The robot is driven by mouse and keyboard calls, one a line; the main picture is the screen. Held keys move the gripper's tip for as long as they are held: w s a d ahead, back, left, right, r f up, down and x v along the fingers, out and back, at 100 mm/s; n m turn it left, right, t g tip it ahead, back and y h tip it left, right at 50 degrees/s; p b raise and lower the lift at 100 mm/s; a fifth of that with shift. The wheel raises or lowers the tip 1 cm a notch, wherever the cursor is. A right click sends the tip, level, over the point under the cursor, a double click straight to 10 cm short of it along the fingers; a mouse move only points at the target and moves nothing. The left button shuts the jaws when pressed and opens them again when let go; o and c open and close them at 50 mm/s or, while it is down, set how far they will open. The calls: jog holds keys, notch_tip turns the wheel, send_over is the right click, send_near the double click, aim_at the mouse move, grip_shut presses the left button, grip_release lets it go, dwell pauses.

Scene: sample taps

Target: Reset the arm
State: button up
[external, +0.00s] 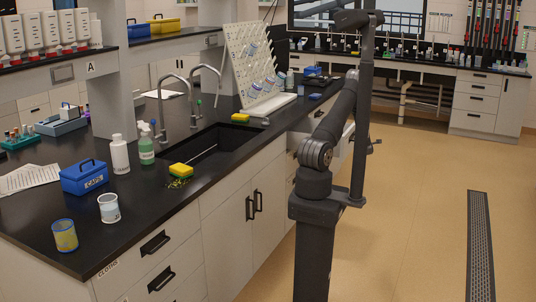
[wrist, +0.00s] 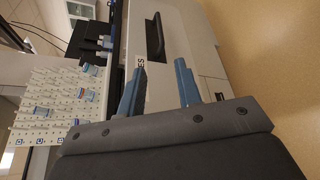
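My gripper (wrist: 161,66) shows in the wrist view with its two blue-grey fingers spread apart and nothing between them. Beyond the fingers are a pale drawer front with a dark handle (wrist: 154,37) and the tan floor. In the external view my arm stands upright on its dark column, right of the black bench (external: 205,185). I cannot clearly make out the fingers there.
A pegboard rack (external: 250,65) with hung containers stands behind the sink (external: 215,145).

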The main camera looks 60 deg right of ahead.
jog(key=x, duration=1.7)
jog(key=shift+w+d, duration=0.15)
jog(key=shift+d, duration=0.05)
jog(key=v, duration=1.7)
